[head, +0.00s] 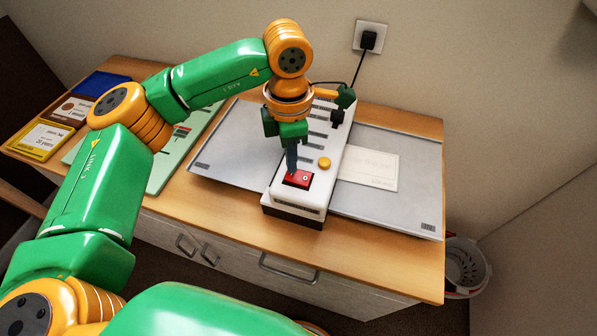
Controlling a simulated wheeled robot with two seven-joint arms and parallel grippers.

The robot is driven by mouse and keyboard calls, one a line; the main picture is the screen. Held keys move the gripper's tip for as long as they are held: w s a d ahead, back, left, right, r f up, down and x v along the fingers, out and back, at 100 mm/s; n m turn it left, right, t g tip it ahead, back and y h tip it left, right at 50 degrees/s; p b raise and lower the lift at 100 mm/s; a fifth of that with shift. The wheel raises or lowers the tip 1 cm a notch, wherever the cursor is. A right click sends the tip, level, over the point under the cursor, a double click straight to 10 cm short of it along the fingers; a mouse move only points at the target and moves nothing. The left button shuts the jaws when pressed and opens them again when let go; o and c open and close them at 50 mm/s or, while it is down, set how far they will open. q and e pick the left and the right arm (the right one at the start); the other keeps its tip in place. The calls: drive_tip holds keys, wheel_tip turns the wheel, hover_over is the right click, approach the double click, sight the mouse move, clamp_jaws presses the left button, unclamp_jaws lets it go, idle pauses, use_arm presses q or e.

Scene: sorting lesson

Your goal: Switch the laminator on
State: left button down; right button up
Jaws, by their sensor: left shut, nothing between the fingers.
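The laminator (287,196) is a long white machine on a dark base, standing on the wooden cabinet top. A red rocker switch (299,178) sits at its near end, with a round orange knob (324,163) behind it to the right. My left gripper (291,171) points down over the near end, shut and empty. Its fingertips are at the far left edge of the red switch; I cannot tell whether they touch it. A pale sheet (369,168) lies on the grey tray right of the machine. My right gripper is not in view.
Grey trays (233,165) extend on both sides of the laminator. A black plug (368,40) is in the wall socket, its cable running down behind the machine. A green board (171,165) and several cards or boxes (40,140) lie at left. A white basket (466,264) stands right of the cabinet.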

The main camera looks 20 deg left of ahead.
use_arm(q)
drive_tip(key=shift+f+b, duration=0.85)
drive_tip(key=shift+f, duration=0.1)
idle(0.3)
wheel_tip(320, 180, up, 7)
drive_tip(key=p, duration=0.5)
drive_tip(key=shift+r, duration=0.15)
